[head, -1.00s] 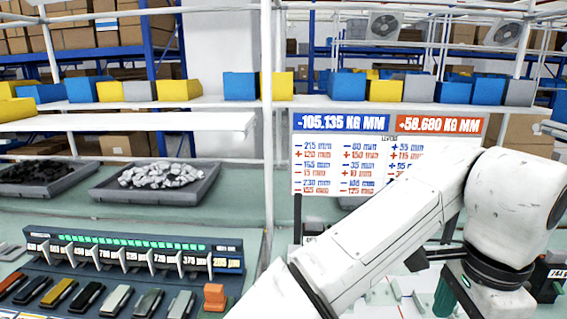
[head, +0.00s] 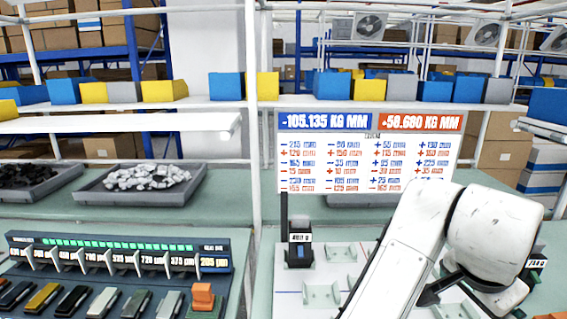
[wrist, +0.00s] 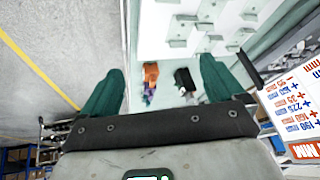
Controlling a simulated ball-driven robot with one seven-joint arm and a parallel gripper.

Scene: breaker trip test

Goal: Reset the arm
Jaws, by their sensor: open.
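In the wrist view my gripper (wrist: 161,68) shows two green fingers set wide apart with nothing between them. Well beyond the fingers, an orange item (wrist: 150,73) and a dark block (wrist: 185,80) show near the edge of a pale board (wrist: 155,30).
A sign (head: 370,155) with blue and red figures stands behind the white board (head: 345,262) with clear brackets. A breaker panel (head: 120,250) is at lower left. Two grey trays (head: 100,195) lie behind it. Shelves with boxes fill the back.

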